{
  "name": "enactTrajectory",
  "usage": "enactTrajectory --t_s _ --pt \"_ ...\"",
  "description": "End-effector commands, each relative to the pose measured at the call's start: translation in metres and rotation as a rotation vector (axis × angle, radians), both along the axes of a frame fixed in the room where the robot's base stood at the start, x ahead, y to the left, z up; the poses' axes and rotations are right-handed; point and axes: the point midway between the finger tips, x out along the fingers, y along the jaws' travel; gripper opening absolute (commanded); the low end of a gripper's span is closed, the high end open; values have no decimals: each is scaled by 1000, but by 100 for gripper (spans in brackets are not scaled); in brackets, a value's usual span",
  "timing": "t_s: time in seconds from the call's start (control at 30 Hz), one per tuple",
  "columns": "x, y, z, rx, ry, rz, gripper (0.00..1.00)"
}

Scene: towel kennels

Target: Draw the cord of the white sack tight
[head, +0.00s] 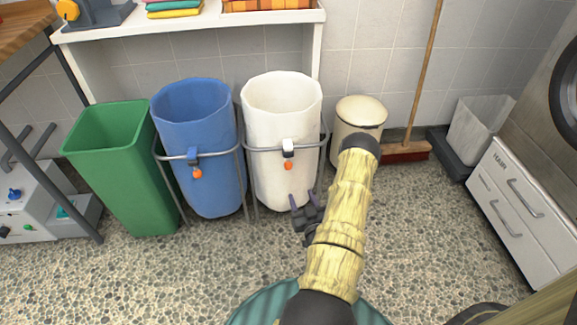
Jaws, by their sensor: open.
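The white sack (283,112) hangs upright in a grey metal frame, with its mouth wide open. A white cord lock (288,147) sits at the front of its rim band, and an orange ball (288,166) hangs just below it. My gripper (299,212) is open and empty, low in front of the white sack and below the orange ball, apart from it. My arm reaches in from the bottom of the view and hides part of the floor to the right of the sack.
A blue sack (198,130) with its own orange ball (197,174) hangs to the left, beside a green bin (120,165). A cream lidded bin (361,112) stands close on the right. A broom (404,151) leans behind. The speckled floor in front is clear.

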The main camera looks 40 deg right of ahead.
Motion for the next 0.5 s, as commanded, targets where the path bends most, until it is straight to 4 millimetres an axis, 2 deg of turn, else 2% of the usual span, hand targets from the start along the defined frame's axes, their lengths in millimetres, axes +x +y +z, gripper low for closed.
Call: enactTrajectory --t_s 0.5 --pt "82 -34 -2 -2 -6 0 50"
